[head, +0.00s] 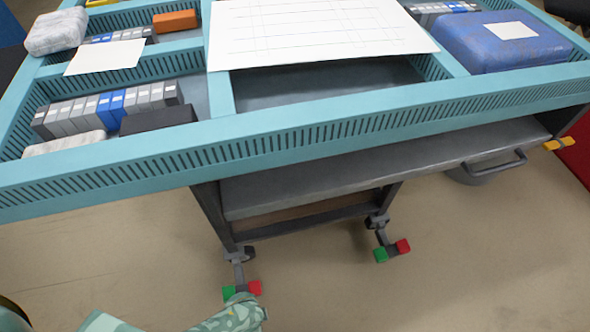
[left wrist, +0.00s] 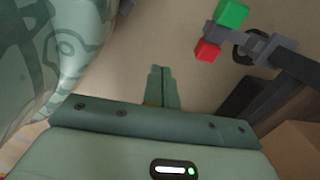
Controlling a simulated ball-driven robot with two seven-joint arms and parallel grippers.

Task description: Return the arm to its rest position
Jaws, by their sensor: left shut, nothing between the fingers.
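My left gripper (left wrist: 164,88) shows in the left wrist view with its two green fingers together and nothing between them. It points at bare floor, to the left of a cart caster with a green and a red block (left wrist: 208,49). In the head view a pale green patterned part of my arm shows at the bottom edge, in front of the teal table frame; fingers cannot be made out there. My right gripper is in neither view.
The teal divided table (head: 300,148) holds grey and blue boxes (head: 110,105), a white sheet (head: 315,35) and a blue case (head: 505,42). Below is a dark cart (head: 380,165); its caster (head: 240,270) stands close to my arm. Floor (head: 450,260) in front is clear.

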